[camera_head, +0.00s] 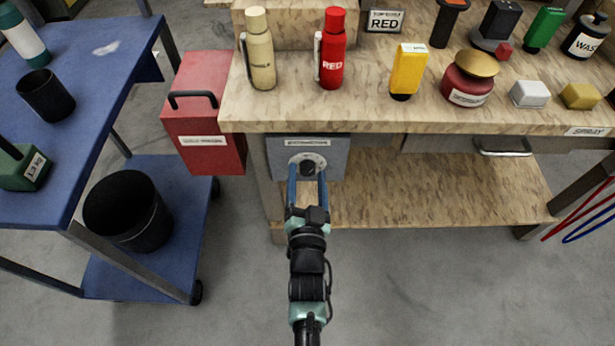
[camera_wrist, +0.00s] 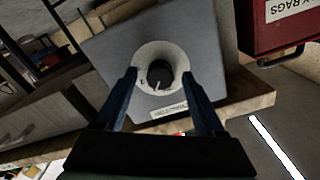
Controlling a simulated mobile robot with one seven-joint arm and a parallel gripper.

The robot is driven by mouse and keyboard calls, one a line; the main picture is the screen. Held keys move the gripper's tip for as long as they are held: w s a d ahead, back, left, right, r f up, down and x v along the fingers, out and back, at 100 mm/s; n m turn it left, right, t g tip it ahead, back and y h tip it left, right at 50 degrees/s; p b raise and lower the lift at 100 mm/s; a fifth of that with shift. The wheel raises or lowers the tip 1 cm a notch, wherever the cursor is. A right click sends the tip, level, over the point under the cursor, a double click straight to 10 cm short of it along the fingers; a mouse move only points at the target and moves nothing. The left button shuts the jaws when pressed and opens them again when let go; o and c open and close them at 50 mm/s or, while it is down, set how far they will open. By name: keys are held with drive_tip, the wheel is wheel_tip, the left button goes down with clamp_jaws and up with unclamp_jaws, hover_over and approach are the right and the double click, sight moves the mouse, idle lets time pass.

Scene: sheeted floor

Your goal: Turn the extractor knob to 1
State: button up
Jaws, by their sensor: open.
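The extractor box (camera_head: 333,150) is a grey panel under the front edge of the wooden workbench, with a label along its top. Its black knob (camera_head: 307,167) sits on a round white dial; in the wrist view the knob (camera_wrist: 158,77) shows a pale pointer mark, and the dial figures are too small to read surely. My gripper (camera_head: 307,172) is open in front of the panel. In the wrist view its two blue fingers (camera_wrist: 166,78) stand on either side of the dial, with gaps between them and the knob. I cannot tell how far the tips are from the panel.
A red box (camera_head: 207,150) with a black handle hangs left of the extractor. Bottles, including a red one (camera_head: 332,60), stand on the workbench (camera_head: 300,113) above. A blue cart (camera_head: 100,60) stands at left with a black bin (camera_head: 128,208). Floor at the front is clear.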

drive_tip(key=s+p, duration=0.1)
drive_tip(key=s, duration=1.2)
drive_tip(key=shift+p, duration=0.35)
drive_tip(key=w+r+n+t, duration=0.1)
drive_tip(key=w+r, duration=0.3)
drive_tip(key=r, duration=0.7)
drive_tip(key=w+r+t, duration=0.2)
drive_tip(key=w+r, duration=0.3)
drive_tip(key=r, duration=0.5)
drive_tip(key=w+r+n+t, duration=0.1)
drive_tip(key=w+r, duration=0.3)
drive_tip(key=r, duration=0.7)
drive_tip(key=s+r+n+t+p, duration=0.15)
drive_tip(key=s+r, duration=0.35)
drive_tip(key=r, duration=0.6)
drive_tip(key=s+r+n+t, duration=0.15)
drive_tip(key=s+r, duration=0.35)
drive_tip(key=r, duration=0.6)
drive_tip(key=s+r+t, duration=0.2)
drive_tip(key=s+r, duration=0.2)
drive_tip(key=r, duration=0.8)
wheel_tip(320, 180, up, 16)
drive_tip(key=p, duration=1.6)
drive_tip(key=shift+p, duration=0.4)
